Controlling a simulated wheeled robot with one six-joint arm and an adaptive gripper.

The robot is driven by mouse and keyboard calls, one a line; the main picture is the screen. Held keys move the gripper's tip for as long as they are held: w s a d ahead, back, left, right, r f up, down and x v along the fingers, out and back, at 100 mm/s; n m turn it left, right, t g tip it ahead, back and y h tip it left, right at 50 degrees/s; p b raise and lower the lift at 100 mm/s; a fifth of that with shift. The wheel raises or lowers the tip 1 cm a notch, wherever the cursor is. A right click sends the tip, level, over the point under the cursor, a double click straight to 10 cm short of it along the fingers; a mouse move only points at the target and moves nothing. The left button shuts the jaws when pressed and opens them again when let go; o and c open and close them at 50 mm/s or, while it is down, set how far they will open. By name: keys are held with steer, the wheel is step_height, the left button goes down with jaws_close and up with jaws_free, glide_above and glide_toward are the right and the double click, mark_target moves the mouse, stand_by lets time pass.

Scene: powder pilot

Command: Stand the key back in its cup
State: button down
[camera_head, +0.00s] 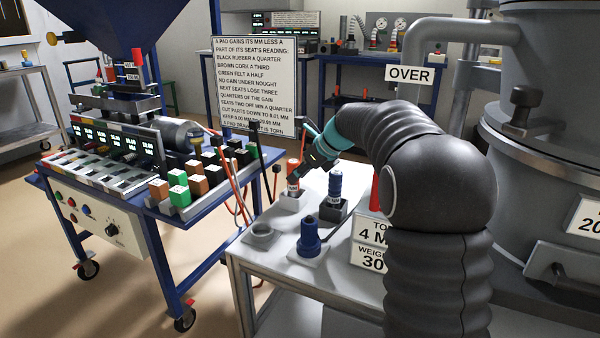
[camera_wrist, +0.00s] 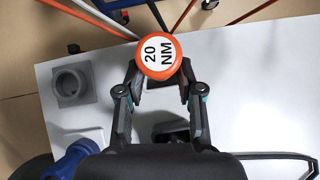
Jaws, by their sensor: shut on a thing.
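My gripper (camera_head: 306,160) is shut on the orange key near its top. In the wrist view the jaws (camera_wrist: 160,82) close beneath its round orange cap (camera_wrist: 158,56), marked 20 NM. In the head view the orange key (camera_head: 292,168) looks upright at a pale square cup (camera_head: 291,202). I cannot tell whether its foot is seated; the wrist view hides that cup. A shorter blue piece (camera_head: 309,238) stands in front. An empty grey cup (camera_head: 259,236) is at the left, also in the wrist view (camera_wrist: 69,83).
The white tabletop (camera_head: 290,272) is bare at the front. A sign (camera_head: 368,255) stands at its right, near my arm. A blue bench (camera_head: 180,215) with coloured blocks is on the left. A large grey vessel (camera_head: 545,140) fills the right.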

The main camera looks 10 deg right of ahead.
steer(key=shift+f, duration=0.25)
steer(key=c, duration=0.7)
jaws_free()
steer(key=shift+o, duration=0.2)
step_height(320, 180, up, 9)
steer(key=s+r+n+h, duration=0.2)
steer(key=s+n, duration=0.5)
steer(key=s, duration=0.4)
steer(key=s+f+n+h, duration=0.1)
steer(key=s+f+n, duration=0.2)
steer(key=s+n, duration=0.3)
steer(key=s+f+n+h+p, duration=0.1)
steer(key=s+f+n, duration=0.3)
steer(key=s, duration=1.3)
steer(key=n, duration=0.3)
steer(key=shift+d, duration=0.2)
steer(key=s+f+n, duration=0.2)
steer(key=s+d+f+n+h, duration=0.1)
steer(key=s+f+n, duration=0.1)
steer(key=s, duration=0.1)
steer(key=s+f+n, duration=0.2)
steer(key=s, duration=0.1)
steer(key=shift+s+d+f+n+h+p, duration=0.2)
steer(key=shift+d+f+n+h+p, duration=0.1)
steer(key=shift+f+n, duration=0.1)
steer(key=shift+c, duration=0.3)
